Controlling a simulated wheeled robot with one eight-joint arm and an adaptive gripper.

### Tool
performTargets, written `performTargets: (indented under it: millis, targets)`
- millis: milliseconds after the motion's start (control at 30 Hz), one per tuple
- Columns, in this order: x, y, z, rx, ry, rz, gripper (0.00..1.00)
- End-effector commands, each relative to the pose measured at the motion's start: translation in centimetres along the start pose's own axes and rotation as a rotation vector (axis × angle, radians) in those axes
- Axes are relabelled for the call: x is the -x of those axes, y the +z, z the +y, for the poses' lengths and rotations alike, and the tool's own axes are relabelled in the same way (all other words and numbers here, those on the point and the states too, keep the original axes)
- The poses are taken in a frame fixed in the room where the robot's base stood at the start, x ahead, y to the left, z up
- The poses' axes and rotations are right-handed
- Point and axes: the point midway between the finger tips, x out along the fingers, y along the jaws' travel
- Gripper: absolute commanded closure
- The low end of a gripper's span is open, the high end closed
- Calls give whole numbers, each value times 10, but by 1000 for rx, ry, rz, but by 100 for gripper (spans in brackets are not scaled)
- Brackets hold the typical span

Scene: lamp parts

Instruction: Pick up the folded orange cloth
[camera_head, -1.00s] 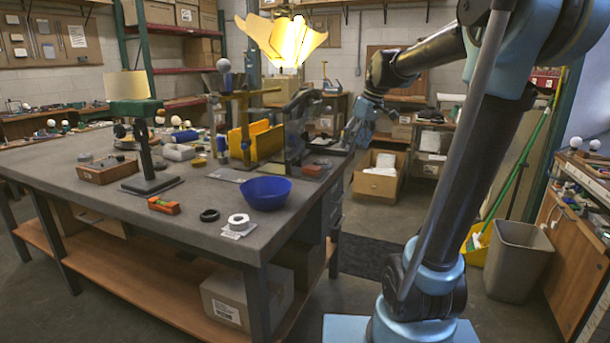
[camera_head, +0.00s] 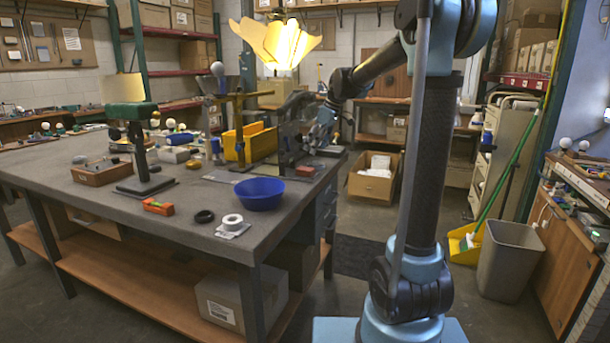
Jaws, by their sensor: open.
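I cannot make out a folded orange cloth for certain. A small flat reddish block (camera_head: 305,171) lies near the right edge of the workbench; it is too small to tell whether it is cloth. A small orange object with a green spot (camera_head: 158,207) lies near the bench's front edge and looks hard, like a level. My gripper (camera_head: 322,131) is open, small in the picture, over the bench's far right end beside dark equipment. It is above and a little right of the reddish block, apart from it.
The workbench (camera_head: 95,209) carries a blue bowl (camera_head: 259,194), a white tape roll (camera_head: 232,221), a black ring (camera_head: 204,217), a yellow bin (camera_head: 249,142) and a green-topped stand (camera_head: 139,150). An open carton (camera_head: 371,185) and a grey waste bin (camera_head: 509,262) stand on the floor.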

Motion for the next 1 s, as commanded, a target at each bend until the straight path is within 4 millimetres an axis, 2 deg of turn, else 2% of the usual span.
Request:
performTargets:
  millis: [33, 200, 533, 800, 1000]
  targets:
    - [-10, 0, 0, 1, 0, 0, 32]
    - [-35, 1, 1, 0, 1, 0, 32]
    - [-57, 2, 1, -3, 2, 1, 32]
    - [-92, 2, 1, -2, 1, 1, 32]
    - [-100, 2, 0, -3, 2, 1, 32]
